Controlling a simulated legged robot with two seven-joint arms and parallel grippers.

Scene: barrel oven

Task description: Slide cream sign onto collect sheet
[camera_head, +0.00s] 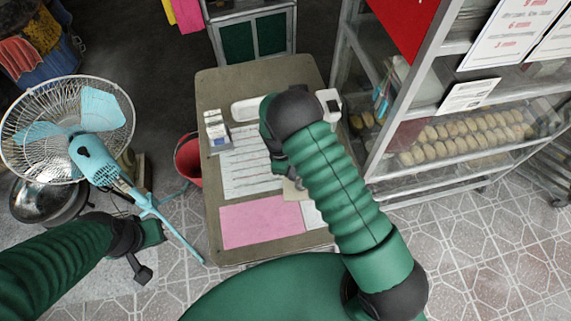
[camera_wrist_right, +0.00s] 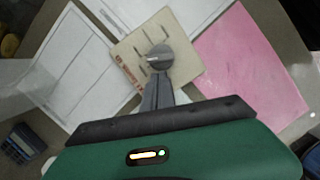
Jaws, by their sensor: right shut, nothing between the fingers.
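The cream sign (camera_wrist_right: 184,36) is a small beige card with dark slits and reddish print along one edge. In the head view the cream sign (camera_head: 295,192) is partly hidden by my right arm. My right gripper (camera_wrist_right: 158,62) is shut and empty, with its tip over the sign; whether it presses on it I cannot tell. It also shows in the head view (camera_head: 290,178). A pink sheet (camera_head: 262,222), possibly the collect sheet, lies flat beside the sign; it also shows in the wrist view (camera_wrist_right: 250,65). My left gripper (camera_head: 143,268) hangs off the table's left side, its opening unclear.
A lined white sheet (camera_head: 248,170) and another white sheet (camera_head: 313,215) lie on the table (camera_head: 220,82). Small white boxes (camera_head: 215,128) stand at its left. A fan (camera_head: 90,150) and red bucket (camera_head: 188,160) stand left; a bread rack (camera_head: 450,140) stands right.

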